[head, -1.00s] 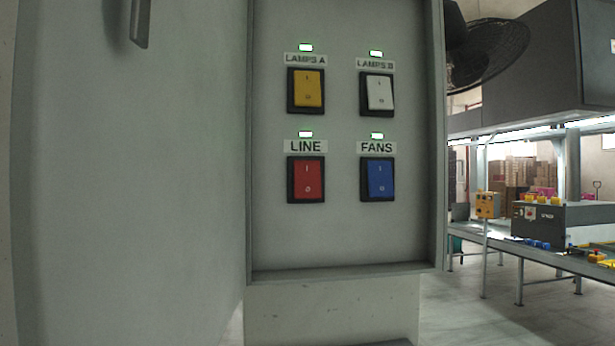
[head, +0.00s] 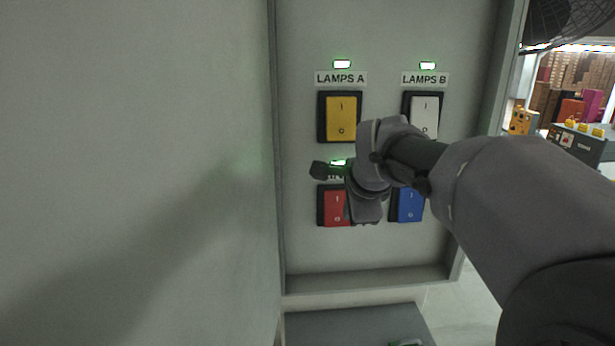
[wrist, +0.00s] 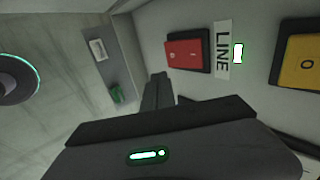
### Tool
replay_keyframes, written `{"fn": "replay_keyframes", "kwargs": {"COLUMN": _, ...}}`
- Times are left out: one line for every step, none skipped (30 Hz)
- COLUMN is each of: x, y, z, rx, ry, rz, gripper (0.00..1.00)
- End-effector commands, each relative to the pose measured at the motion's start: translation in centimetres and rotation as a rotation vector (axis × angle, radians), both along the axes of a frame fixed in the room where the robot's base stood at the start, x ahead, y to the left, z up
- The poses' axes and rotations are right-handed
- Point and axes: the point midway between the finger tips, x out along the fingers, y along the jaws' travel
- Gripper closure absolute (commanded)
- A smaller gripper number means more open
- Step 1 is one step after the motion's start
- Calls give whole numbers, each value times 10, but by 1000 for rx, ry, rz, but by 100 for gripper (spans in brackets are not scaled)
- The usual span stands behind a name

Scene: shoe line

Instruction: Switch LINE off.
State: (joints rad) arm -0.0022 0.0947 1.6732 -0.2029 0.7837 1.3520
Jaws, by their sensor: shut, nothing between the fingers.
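The red LINE switch (head: 331,207) is at the lower left of the grey panel, its right part hidden behind my gripper (head: 365,207). The green lamp (head: 338,162) above it is lit; its label is mostly covered. In the wrist view the red rocker (wrist: 184,54), the LINE label (wrist: 222,50) and the lit lamp (wrist: 238,53) show clearly, turned sideways. My gripper's dark fingers (wrist: 158,84) are shut and empty, just below the switch in that picture. I cannot tell whether they touch the panel. Which half of the rocker is pressed in is unclear.
The yellow LAMPS A switch (head: 341,118) and white LAMPS B switch (head: 424,112) sit above, with lit lamps. The blue FANS switch (head: 411,205) is right beside my gripper, partly covered. The panel has a raised frame and a bottom ledge (head: 365,281). A plain wall stands left.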

Motion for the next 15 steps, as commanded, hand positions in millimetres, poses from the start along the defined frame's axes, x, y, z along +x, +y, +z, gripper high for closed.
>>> {"fn": "replay_keyframes", "kwargs": {"x": 3, "y": 0, "z": 6, "rx": 6, "ry": -1, "rz": -8, "gripper": 100}}
{"fn": "replay_keyframes", "kwargs": {"x": 4, "y": 0, "z": 6, "rx": 7, "ry": -2, "rz": -12, "gripper": 100}}
{"fn": "replay_keyframes", "kwargs": {"x": 5, "y": 0, "z": 5, "rx": 9, "ry": -3, "rz": -14, "gripper": 100}}
{"fn": "replay_keyframes", "kwargs": {"x": 5, "y": 0, "z": 4, "rx": 10, "ry": -3, "rz": -15, "gripper": 100}}
{"fn": "replay_keyframes", "kwargs": {"x": 5, "y": 0, "z": 4, "rx": 10, "ry": -3, "rz": -15, "gripper": 100}}
{"fn": "replay_keyframes", "kwargs": {"x": 5, "y": 0, "z": 3, "rx": 10, "ry": -3, "rz": -15, "gripper": 100}}
{"fn": "replay_keyframes", "kwargs": {"x": 5, "y": 0, "z": 3, "rx": 10, "ry": -3, "rz": -15, "gripper": 100}}
{"fn": "replay_keyframes", "kwargs": {"x": 5, "y": 0, "z": 3, "rx": 9, "ry": -3, "rz": -14, "gripper": 100}}
{"fn": "replay_keyframes", "kwargs": {"x": 5, "y": 0, "z": 3, "rx": 9, "ry": -3, "rz": -14, "gripper": 100}}
{"fn": "replay_keyframes", "kwargs": {"x": 5, "y": 0, "z": 3, "rx": 9, "ry": -3, "rz": -14, "gripper": 100}}
{"fn": "replay_keyframes", "kwargs": {"x": 5, "y": 0, "z": 2, "rx": 9, "ry": -2, "rz": -14, "gripper": 100}}
{"fn": "replay_keyframes", "kwargs": {"x": 6, "y": 0, "z": 1, "rx": 9, "ry": -2, "rz": -14, "gripper": 100}}
{"fn": "replay_keyframes", "kwargs": {"x": 7, "y": 0, "z": 0, "rx": 9, "ry": -1, "rz": -14, "gripper": 100}}
{"fn": "replay_keyframes", "kwargs": {"x": 9, "y": 0, "z": -3, "rx": 9, "ry": 0, "rz": -14, "gripper": 100}}
{"fn": "replay_keyframes", "kwargs": {"x": 12, "y": 0, "z": -7, "rx": 9, "ry": 1, "rz": -14, "gripper": 100}}
